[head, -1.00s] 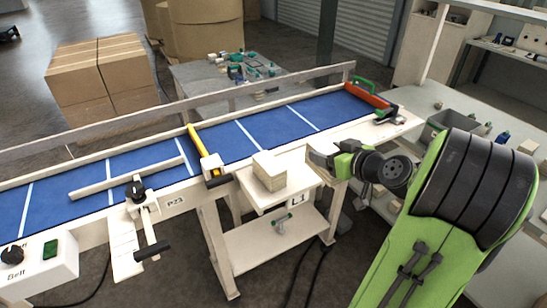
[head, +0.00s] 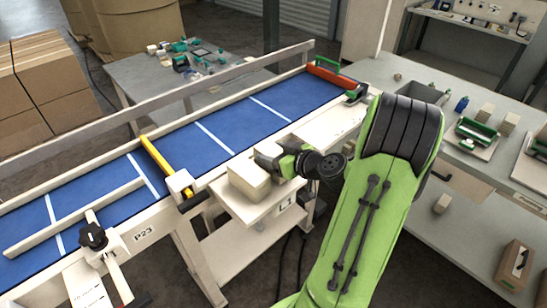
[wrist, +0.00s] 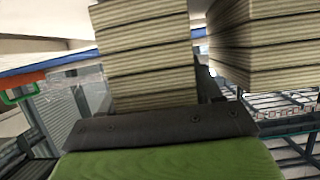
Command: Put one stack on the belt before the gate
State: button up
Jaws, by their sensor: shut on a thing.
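A pale stack (head: 250,181) of flat pieces sits on the small side shelf (head: 262,212) marked L1, beside the belt. My gripper (head: 266,160) is at the stack's far right side. In the wrist view, a layered stack (wrist: 148,55) stands between my jaws, which are shut on it; a second layered stack (wrist: 265,45) is close on the right. The head view does not clearly separate the two. The blue belt (head: 215,128) runs behind the shelf. A yellow bar (head: 165,165), apparently the gate, crosses it with a white block at its near end.
A pale guide bar (head: 75,218) lies along the belt left of the yellow bar. A black knob (head: 93,236) is on the near edge. The belt between yellow bar and roller is clear.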

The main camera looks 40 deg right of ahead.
jog(key=shift+f, duration=0.25)
jog(key=o, duration=0.7)
jog(key=shift+o, duration=0.8)
